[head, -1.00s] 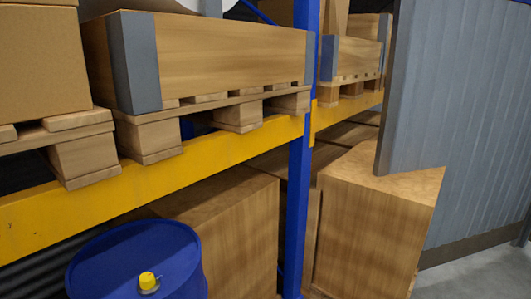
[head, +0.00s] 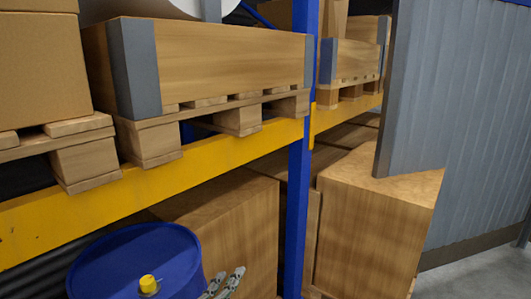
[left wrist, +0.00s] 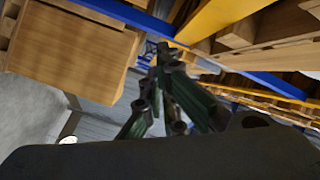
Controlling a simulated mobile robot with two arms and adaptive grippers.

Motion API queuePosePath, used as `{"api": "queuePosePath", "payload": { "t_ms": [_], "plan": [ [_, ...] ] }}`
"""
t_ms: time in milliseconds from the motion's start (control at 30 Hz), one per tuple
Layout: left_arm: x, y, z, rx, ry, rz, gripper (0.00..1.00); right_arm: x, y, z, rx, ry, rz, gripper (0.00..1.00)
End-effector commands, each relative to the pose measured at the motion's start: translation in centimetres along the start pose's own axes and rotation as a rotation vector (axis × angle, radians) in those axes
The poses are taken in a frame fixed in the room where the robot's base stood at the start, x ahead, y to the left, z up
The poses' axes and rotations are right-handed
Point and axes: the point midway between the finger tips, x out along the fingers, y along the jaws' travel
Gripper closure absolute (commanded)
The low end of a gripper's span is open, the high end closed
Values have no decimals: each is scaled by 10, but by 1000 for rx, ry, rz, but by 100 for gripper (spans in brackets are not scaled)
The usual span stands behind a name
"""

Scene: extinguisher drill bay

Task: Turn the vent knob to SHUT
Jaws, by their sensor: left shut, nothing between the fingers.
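A small yellow knob (head: 148,284) sits on the top of a blue drum (head: 130,249) at the lower left of the head view. I cannot read any SHUT mark or tell which way the knob is turned. My left gripper (head: 227,281) shows at the bottom edge, just right of the drum's rim and apart from the knob. Its fingers are shut and empty; they also show dark in the left wrist view (left wrist: 165,55). The knob is not seen in the left wrist view. My right gripper is in neither view.
A yellow rack beam (head: 210,156) with pallets and wooden crates runs above and behind the drum. A blue upright (head: 299,200) stands right of it. Large wooden boxes (head: 370,230) fill the lower level. A grey panel (head: 465,130) stands at the right.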

Motion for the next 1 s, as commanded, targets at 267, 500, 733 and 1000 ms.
{"api": "queuePosePath", "payload": {
  "t_ms": [267, 500, 733, 1000],
  "plan": [
    [27, -38, -147, 660, 542, -294, 100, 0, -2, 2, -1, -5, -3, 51],
    [9, 8, -208, 1331, 1035, -486, 100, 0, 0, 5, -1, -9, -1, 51],
    [8, 59, -142, 1957, 1510, -477, 100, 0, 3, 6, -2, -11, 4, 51],
    [19, 27, 8, 2418, 1983, -151, 100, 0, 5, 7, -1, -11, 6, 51]
  ]
}}
